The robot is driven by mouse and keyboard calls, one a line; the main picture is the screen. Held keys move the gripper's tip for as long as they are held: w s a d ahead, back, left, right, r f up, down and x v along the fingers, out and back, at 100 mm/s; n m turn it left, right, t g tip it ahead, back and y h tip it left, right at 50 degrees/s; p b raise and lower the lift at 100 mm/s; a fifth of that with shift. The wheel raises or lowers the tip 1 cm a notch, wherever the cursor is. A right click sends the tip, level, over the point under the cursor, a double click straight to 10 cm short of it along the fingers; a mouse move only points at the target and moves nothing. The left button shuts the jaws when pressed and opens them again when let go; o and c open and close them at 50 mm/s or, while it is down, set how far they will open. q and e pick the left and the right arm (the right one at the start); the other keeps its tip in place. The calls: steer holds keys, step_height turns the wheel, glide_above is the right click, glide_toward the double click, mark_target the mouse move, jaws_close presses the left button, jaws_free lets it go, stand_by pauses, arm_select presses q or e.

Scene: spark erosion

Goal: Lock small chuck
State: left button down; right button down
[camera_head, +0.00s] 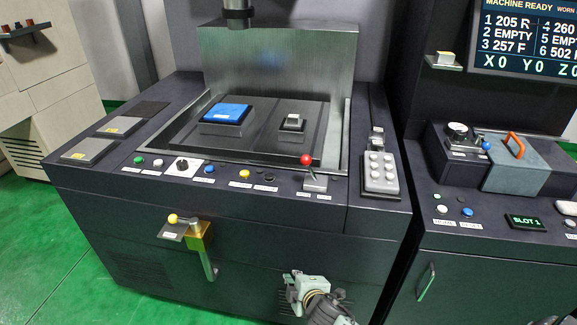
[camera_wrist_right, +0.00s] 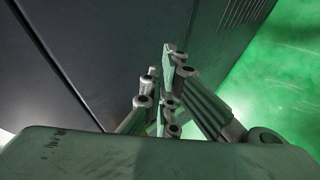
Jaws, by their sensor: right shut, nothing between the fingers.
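The small chuck appears to be the small dark block with a light piece on top (camera_head: 292,123), at the right inside the machine's sunken work area. A lever with a red ball knob (camera_head: 306,159) stands upright on a small grey base (camera_head: 315,182) at the front right edge of the panel; its label is too small to read. My right gripper (camera_head: 298,284) is low in front of the cabinet, below and apart from this lever. In the right wrist view its fingers (camera_wrist_right: 167,85) are together and hold nothing. My left gripper is out of view.
A larger block with a blue top (camera_head: 228,112) sits left of the small one. A yellow-knobbed lever on a brass block (camera_head: 198,236) sticks out of the cabinet front. A grey button pad (camera_head: 380,172) lies at right. Green floor (camera_head: 60,245) is open at left.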

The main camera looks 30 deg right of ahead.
mark_target(310, 170)
steer(key=w+r+n+t, duration=0.2)
steer(key=w+r+t, duration=0.1)
steer(key=r, duration=1.2)
steer(key=w+r+n+t+h, duration=0.1)
steer(key=w+r+n+t, duration=0.1)
steer(key=r, duration=1.3)
steer(key=shift+w+a+r+t, duration=0.2)
steer(key=shift+w+a+t, duration=0.25)
steer(key=shift+w+t, duration=0.35)
steer(key=shift+w, duration=0.1)
steer(key=w, duration=0.3)
steer(key=w+d+p, duration=0.1)
steer(key=w, duration=0.2)
steer(key=w+d, duration=0.1)
steer(key=w, duration=0.3)
steer(key=shift+f+p, duration=0.1)
steer(key=shift+p, duration=0.3)
steer(key=s+d, duration=0.1)
steer(key=s+d+p, duration=0.1)
steer(key=shift+d, duration=0.4)
steer(key=shift+s+d, duration=0.15)
steer(key=shift+d, duration=0.1)
steer(key=shift+a, duration=0.1)
